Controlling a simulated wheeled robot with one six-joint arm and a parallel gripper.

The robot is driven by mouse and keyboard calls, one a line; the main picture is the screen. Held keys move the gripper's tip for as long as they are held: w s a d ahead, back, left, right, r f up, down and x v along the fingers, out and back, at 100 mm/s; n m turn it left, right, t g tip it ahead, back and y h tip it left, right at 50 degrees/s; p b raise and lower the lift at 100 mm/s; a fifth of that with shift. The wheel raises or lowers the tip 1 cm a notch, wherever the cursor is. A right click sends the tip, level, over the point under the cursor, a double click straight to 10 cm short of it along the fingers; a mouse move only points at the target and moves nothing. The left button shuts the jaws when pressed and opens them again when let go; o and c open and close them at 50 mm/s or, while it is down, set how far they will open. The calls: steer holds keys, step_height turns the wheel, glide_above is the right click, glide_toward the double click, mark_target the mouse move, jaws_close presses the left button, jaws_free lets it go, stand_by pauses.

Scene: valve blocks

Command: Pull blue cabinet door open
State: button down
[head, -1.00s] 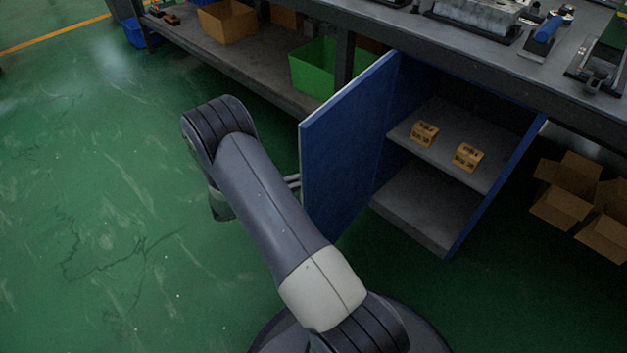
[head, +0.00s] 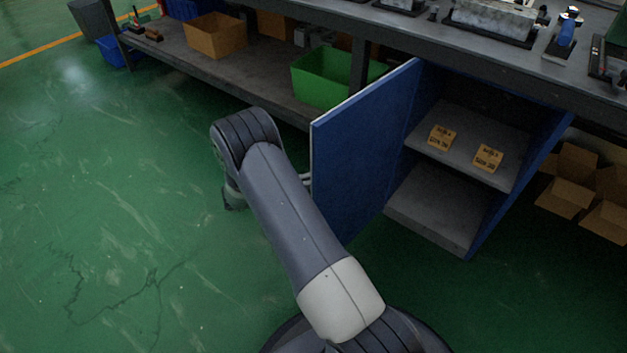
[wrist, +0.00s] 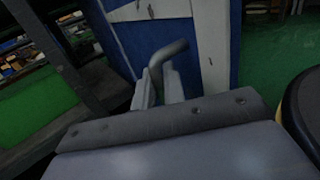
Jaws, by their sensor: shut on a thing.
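The blue cabinet door (head: 362,150) stands wide open, swung out from the cabinet toward my arm. Inside the cabinet, two small yellow-brown blocks (head: 442,138) (head: 488,158) sit on the grey upper shelf (head: 470,145); the lower level looks empty. In the wrist view, my gripper (wrist: 159,82) is shut on the door's grey bar handle (wrist: 168,52), which shows between and above the fingers against the blue door (wrist: 140,38). In the head view my arm hides most of the gripper at the door's outer side.
A dark workbench (head: 500,60) with metal parts runs above the cabinet. A green bin (head: 325,82) and a cardboard box (head: 215,36) stand on its low shelf at left. Open cardboard boxes (head: 568,185) lie right of the cabinet. The green floor at left is clear.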

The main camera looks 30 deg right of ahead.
steer(key=shift+d, duration=0.1)
steer(key=c, duration=1.6)
jaws_free()
steer(key=a, duration=0.3)
steer(key=w+a+p, duration=0.1)
steer(key=a, duration=0.3)
steer(key=w+a+p, duration=0.1)
steer(key=a, duration=0.2)
steer(key=shift+a, duration=0.3)
